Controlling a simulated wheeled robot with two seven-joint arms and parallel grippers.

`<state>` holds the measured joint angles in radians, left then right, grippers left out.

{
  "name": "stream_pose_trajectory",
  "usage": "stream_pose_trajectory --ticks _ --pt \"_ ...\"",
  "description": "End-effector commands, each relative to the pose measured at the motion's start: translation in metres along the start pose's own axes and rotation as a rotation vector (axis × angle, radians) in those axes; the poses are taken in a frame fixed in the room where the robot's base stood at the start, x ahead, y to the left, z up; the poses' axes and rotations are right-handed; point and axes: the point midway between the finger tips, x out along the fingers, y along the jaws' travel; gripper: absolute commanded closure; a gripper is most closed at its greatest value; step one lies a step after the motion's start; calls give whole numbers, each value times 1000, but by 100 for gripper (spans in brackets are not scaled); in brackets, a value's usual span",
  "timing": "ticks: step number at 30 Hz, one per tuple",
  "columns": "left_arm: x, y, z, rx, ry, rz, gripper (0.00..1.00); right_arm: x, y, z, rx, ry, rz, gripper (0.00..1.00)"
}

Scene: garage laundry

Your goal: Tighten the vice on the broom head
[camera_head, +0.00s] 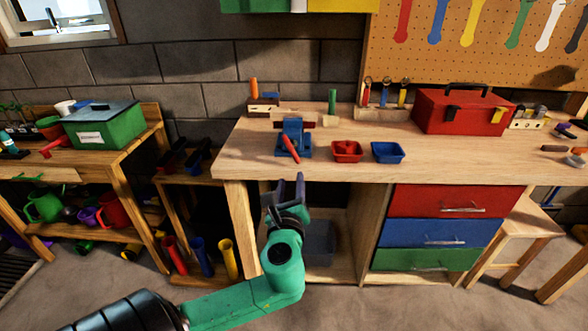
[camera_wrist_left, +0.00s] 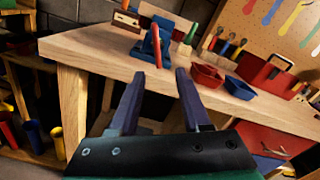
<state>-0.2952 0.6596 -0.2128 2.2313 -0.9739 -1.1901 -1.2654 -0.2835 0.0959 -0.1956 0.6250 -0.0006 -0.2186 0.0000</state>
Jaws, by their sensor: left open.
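The blue vice (camera_head: 293,126) stands near the front edge of the wooden workbench, with its red handle (camera_head: 291,148) slanting across its front. In the left wrist view the vice (camera_wrist_left: 146,50) and its red handle (camera_wrist_left: 157,46) show beyond my fingertips. A pale wooden piece lies at the top of the vice; I cannot tell whether it is the broom head or whether the jaws touch it. My left gripper (camera_head: 289,183) is open and empty, in front of and below the bench edge, apart from the handle. It also shows in the left wrist view (camera_wrist_left: 160,74). My right gripper is out of view.
A red tray (camera_head: 347,152) and a blue tray (camera_head: 388,153) sit right of the vice. A red toolbox (camera_head: 462,112) stands farther right. A block with an orange upright (camera_head: 263,108) is behind left. The bench's front edge (camera_head: 330,175) lies between gripper and vice.

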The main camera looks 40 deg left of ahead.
Motion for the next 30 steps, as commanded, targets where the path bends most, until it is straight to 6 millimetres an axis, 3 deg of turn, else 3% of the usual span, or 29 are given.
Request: stream_pose_trajectory --ticks 7,15,20,27,28,30 --pt "53 -2 6 1 -4 3 52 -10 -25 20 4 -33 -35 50" --pt "121 -1 4 -1 -2 5 52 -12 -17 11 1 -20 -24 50" --pt "140 0 2 -1 1 4 52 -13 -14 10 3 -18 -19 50" --pt "142 0 2 -1 3 3 52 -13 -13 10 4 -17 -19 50" --pt "142 0 2 -1 3 3 56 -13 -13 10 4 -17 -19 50" --pt "142 0 2 -1 3 3 83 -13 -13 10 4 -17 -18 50"
